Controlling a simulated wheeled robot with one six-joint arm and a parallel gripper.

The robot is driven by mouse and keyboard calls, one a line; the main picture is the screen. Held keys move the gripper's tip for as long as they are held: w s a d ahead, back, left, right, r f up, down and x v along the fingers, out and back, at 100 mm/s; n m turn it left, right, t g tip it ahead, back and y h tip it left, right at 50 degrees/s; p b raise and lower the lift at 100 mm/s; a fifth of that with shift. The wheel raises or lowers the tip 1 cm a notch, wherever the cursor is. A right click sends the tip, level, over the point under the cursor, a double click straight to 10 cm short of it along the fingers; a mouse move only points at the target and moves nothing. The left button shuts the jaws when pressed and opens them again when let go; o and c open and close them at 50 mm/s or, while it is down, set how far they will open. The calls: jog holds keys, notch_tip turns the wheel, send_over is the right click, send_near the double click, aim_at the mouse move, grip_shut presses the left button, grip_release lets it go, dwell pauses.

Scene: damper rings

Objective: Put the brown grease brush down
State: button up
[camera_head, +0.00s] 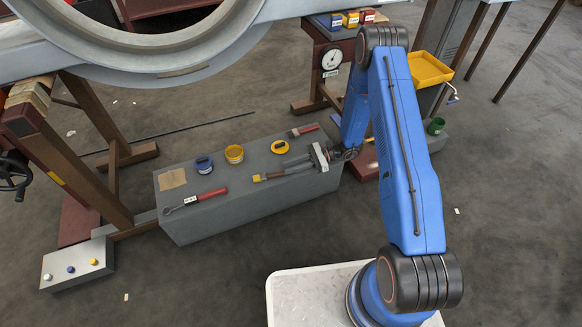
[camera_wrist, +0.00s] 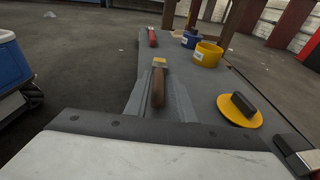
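The brown grease brush (camera_head: 274,176) has a brown handle and a yellow end, and appears to lie at the near edge of the grey bench top. In the wrist view the brush (camera_wrist: 158,86) points away from me, its handle between my two grey fingers. My gripper (camera_head: 284,168) reaches in low from the right, over the bench's right part. Its fingers look spread, with a gap between them. The handle's rear part is hidden beside the nearer finger in the head view. I cannot clearly tell whether a finger touches it.
The grey bench (camera_head: 245,205) also holds a red-handled wrench (camera_head: 197,199), a blue tin (camera_head: 204,165), a yellow cup (camera_head: 234,154), a yellow disc (camera_head: 280,147) with a dark grip, a red-handled brush (camera_head: 304,130) and a tan sheet (camera_head: 172,179). Bare bench lies left of the brush.

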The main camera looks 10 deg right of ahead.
jog(key=o, duration=0.5)
jog(key=shift+o, duration=0.2)
jog(key=v, duration=1.7)
jog(key=shift+d, duration=0.25)
jog(key=shift+r, duration=0.15)
